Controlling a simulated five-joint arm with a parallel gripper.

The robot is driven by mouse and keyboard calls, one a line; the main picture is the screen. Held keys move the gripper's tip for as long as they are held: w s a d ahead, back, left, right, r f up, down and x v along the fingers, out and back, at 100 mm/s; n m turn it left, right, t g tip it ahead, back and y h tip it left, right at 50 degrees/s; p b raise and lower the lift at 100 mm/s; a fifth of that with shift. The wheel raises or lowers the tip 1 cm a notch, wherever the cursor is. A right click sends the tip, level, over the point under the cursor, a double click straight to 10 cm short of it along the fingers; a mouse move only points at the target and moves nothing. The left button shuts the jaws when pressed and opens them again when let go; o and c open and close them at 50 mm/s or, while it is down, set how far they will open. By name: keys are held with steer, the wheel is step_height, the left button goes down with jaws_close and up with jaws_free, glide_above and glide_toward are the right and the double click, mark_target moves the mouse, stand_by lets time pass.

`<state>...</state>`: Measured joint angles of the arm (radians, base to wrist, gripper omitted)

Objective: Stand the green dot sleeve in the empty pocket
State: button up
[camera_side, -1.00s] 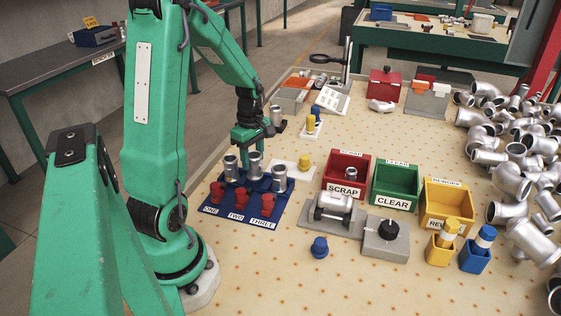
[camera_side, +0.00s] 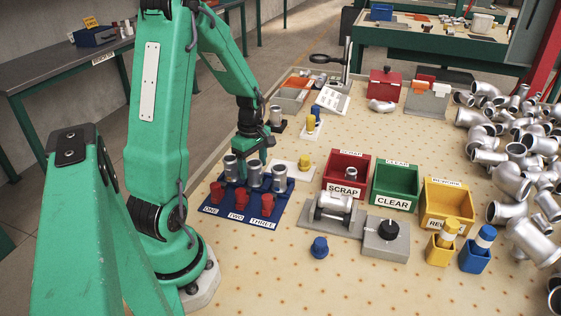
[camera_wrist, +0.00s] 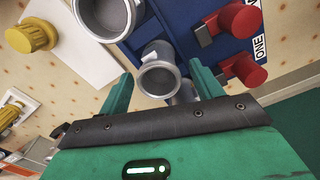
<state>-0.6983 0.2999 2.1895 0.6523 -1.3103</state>
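A blue fixture (camera_side: 274,211) marked ONE, TWO and THREE has grey metal sleeves standing upright at all three positions: the left sleeve (camera_side: 231,168), the middle sleeve (camera_side: 254,176) and the right sleeve (camera_side: 279,179). I cannot see a green dot on any sleeve. My gripper (camera_side: 253,160) is low over the fixture, at the middle sleeve. In the wrist view my gripper (camera_wrist: 161,75) has a finger on each side of a sleeve (camera_wrist: 159,79), with narrow gaps visible. The sleeve's lower end and its pocket are hidden.
Red clamp knobs (camera_side: 240,202) line the fixture's front. Another sleeve (camera_side: 276,115) stands on a dark base behind. Red SCRAP (camera_side: 344,190), green CLEAR (camera_side: 394,202) and yellow REWORK (camera_side: 446,222) bins stand to the right. A white plate with a yellow knob (camera_side: 304,161) is close behind the fixture.

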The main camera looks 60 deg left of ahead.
steer(key=shift+r, duration=0.15)
step_height(320, 180, up, 12)
stand_by(0.7)
stand_by(0.5)
steer(key=s+d+r+m+t, duration=0.2)
steer(key=d+r+m, duration=0.1)
steer(key=d+m, duration=0.8)
steer(key=s+d+r+m+t, duration=0.3)
steer(key=d+r+m, duration=0.1)
steer(key=d+m, duration=0.8)
steer(key=shift+r+t, duration=0.15)
steer(key=shift+t, duration=0.15)
